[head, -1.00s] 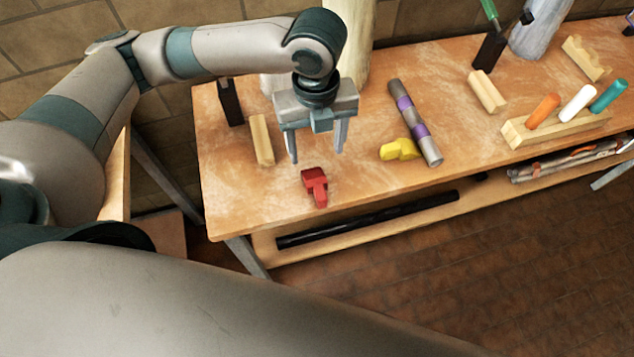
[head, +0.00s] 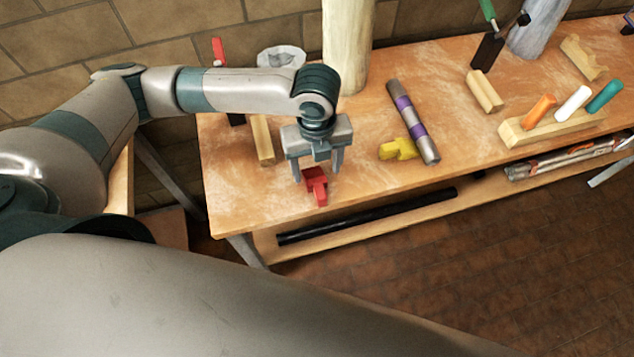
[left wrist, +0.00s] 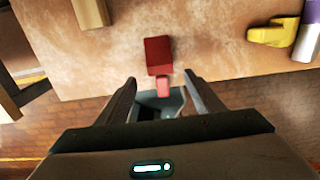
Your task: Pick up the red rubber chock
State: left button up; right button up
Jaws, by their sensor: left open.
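The red rubber chock (head: 317,188) lies on the workbench top (head: 240,195) near its front edge. In the left wrist view the chock (left wrist: 158,55) shows as a block with a narrower piece pointing toward my fingers. My left gripper (head: 317,175) is open and empty, with its fingers just above and around the chock's far part in the head view. In the left wrist view the fingers (left wrist: 160,85) stand either side of the chock's narrow end. I cannot tell whether they touch it. My right gripper is not in view.
A yellow chock (head: 398,149) and a grey-purple rod (head: 412,120) lie to the right. A wooden block (head: 263,140) lies to the left. A rack with orange, white and teal pegs (head: 550,128) stands farther right. The bench front between the chocks is clear.

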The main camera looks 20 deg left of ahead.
aim_at(317, 182)
pick_arm(q)
jog(key=shift+f, duration=0.3)
notch_tip(317, 182, down, 3)
jog(key=shift+f+p, duration=0.1)
jog(key=shift+p, duration=0.9)
jog(key=shift+f, duration=0.55)
jog(key=c, duration=1.2)
